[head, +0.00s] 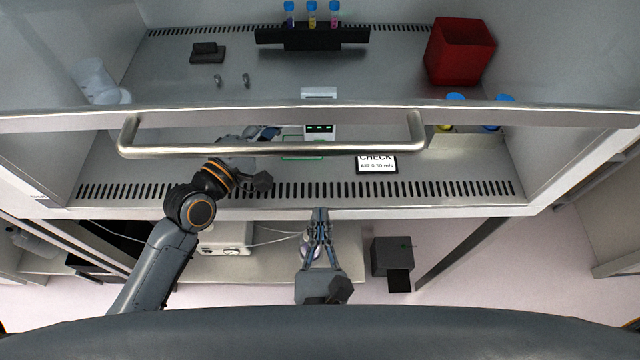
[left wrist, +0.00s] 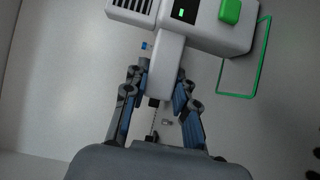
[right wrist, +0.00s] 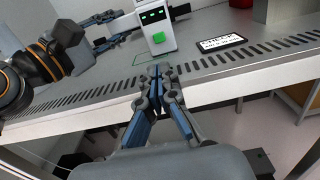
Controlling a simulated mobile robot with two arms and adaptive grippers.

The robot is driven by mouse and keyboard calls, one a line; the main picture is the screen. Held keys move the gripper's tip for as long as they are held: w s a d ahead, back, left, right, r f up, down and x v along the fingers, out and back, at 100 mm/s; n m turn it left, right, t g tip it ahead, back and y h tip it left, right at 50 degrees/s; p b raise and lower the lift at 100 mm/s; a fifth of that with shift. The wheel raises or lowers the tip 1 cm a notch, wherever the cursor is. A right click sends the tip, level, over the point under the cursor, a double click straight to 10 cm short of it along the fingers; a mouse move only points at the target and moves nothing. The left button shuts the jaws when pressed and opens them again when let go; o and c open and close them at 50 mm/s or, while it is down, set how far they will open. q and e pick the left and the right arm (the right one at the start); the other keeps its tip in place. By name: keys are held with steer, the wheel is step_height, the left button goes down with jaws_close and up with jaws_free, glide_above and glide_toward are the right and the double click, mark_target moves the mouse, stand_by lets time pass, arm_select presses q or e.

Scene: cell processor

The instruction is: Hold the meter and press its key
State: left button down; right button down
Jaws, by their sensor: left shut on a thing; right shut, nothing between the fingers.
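The meter is a white device with a dark, green-lit display and a raised green key. It shows in the left wrist view (left wrist: 205,22), with its key (left wrist: 230,11) at the top. My left gripper (left wrist: 160,80) is shut on its narrow white handle. In the right wrist view the meter (right wrist: 168,35) stands upright, with the green key (right wrist: 158,39) facing me. In the head view the meter (head: 320,131) is partly hidden by the sash handle. My right gripper (head: 320,212) is shut and empty, in front of the cabinet's front edge and apart from the meter.
A green outline (left wrist: 222,94) marks the worktop beside the meter. A "CHECK" card (head: 376,164) lies to the right. The sash handle (head: 270,151) crosses the head view. A tube rack (head: 312,38) and red bin (head: 460,52) stand at the back.

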mark_target(320, 180)
steer(key=w, duration=1.3)
steer(key=shift+w, duration=0.15)
steer(key=shift+w, duration=0.3)
arm_select(q)
steer(key=shift+s+d+r, duration=0.1)
steer(key=shift+s+r, duration=0.05)
steer(key=shift+s, duration=0.35)
arm_select(e)
steer(key=shift+w+d+r, duration=0.1)
steer(key=shift+w+r, duration=0.2)
arm_select(q)
steer(key=shift+w, duration=0.25)
arm_select(e)
steer(key=shift+s+f, duration=0.1)
steer(key=shift+s, duration=0.3)
arm_select(q)
steer(key=shift+w+f, duration=0.35)
steer(key=shift+w, duration=0.1)
arm_select(e)
steer(key=s, duration=0.2)
steer(key=shift+s+f, duration=0.3)
steer(key=shift+s, duration=0.05)
arm_select(q)
steer(key=shift+s+r, duration=0.1)
steer(key=shift+s, duration=0.15)
arm_select(e)
steer(key=s, duration=1.1)
